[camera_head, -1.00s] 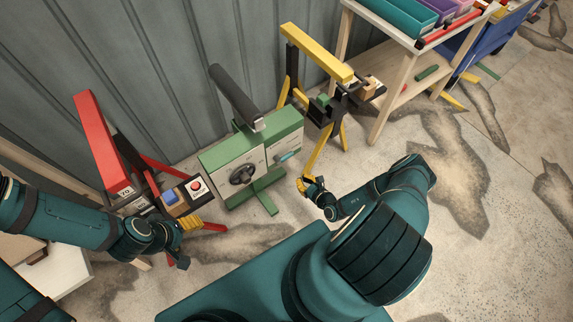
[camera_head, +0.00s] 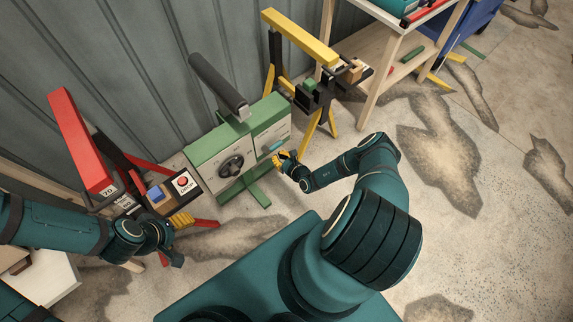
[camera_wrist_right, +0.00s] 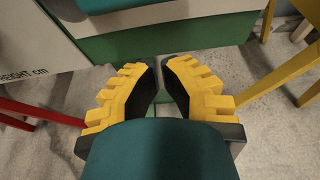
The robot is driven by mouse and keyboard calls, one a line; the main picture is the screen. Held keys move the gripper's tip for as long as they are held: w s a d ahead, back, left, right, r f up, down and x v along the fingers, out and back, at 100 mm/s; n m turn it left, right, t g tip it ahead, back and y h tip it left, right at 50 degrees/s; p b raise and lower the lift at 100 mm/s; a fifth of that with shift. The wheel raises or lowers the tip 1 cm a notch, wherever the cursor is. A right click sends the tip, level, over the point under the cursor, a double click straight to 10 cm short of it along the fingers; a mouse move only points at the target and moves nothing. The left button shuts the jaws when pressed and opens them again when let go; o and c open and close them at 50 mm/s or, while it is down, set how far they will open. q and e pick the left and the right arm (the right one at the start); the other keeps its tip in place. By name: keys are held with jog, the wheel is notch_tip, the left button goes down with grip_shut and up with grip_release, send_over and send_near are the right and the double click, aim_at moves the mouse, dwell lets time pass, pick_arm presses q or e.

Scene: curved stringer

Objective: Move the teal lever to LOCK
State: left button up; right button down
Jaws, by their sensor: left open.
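The teal lever (camera_head: 278,145) is on the pale right-hand front panel of the green machine (camera_head: 215,146). The lever is small there, and I cannot read a LOCK mark. A teal piece (camera_wrist_right: 108,4) at the top edge of the right wrist view looks like this lever, partly cut off. My right gripper (camera_head: 284,157) is just below and in front of the lever, apart from it. In the right wrist view its yellow fingertips (camera_wrist_right: 160,62) nearly meet, with nothing between them. My left gripper (camera_head: 184,222) is open and empty near the red stand's button box.
A black handwheel (camera_head: 231,165) is on the machine's left panel. The red stand (camera_head: 82,140) with a button box (camera_head: 183,182) is at left. A yellow stand (camera_head: 300,38) is behind right, beside a wooden table (camera_head: 377,85). Floor at right is clear.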

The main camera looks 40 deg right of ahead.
aim_at(272, 146)
pick_arm(q)
jog(key=shift+r+p, duration=0.35)
jog(key=shift+p, duration=0.2)
pick_arm(e)
jog(key=shift+w+r, duration=0.15)
jog(key=shift+r, duration=1.85)
pick_arm(q)
jog(key=shift+a+r, duration=0.1)
pick_arm(e)
jog(key=shift+d, duration=0.1)
